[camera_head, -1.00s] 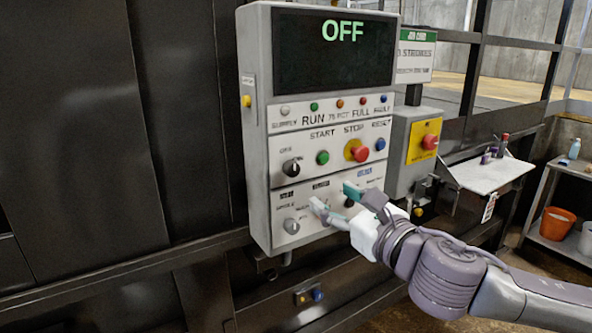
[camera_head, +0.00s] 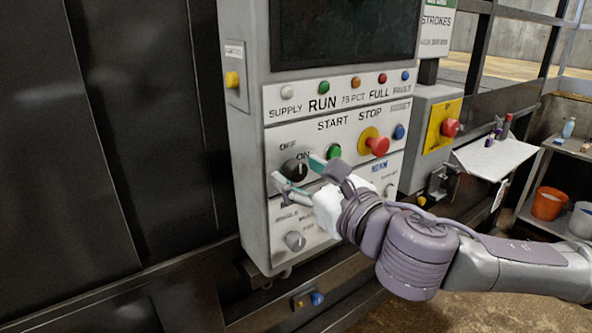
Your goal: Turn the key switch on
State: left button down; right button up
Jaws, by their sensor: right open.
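The key switch (camera_head: 293,170) is a round black knob on the control panel (camera_head: 272,138), below the words OFF and ON and left of the green START button (camera_head: 333,152). My right gripper (camera_head: 295,170) is open in front of the panel. One fingertip is by the knob's upper right and the other by its lower left. I cannot tell whether the fingers touch the knob. The fingers and palm cover part of the panel's lower rows. My left gripper is not in view.
A red STOP button (camera_head: 378,145) and a blue RESET button (camera_head: 398,132) sit to the right. A grey selector knob (camera_head: 295,241) is lower down. A yellow box with a red emergency button (camera_head: 450,128) and a small shelf (camera_head: 494,158) stand further right.

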jog(key=shift+s+d+r, duration=0.1)
jog(key=shift+s, duration=0.2)
jog(key=shift+c, duration=1.2)
grip_shut()
jog(key=shift+m, duration=0.6)
jog(key=m+p, duration=0.1)
jog(key=m, duration=0.3)
jog(key=m+p, duration=0.1)
jog(key=m, duration=0.5)
jog(key=shift+m, duration=0.4)
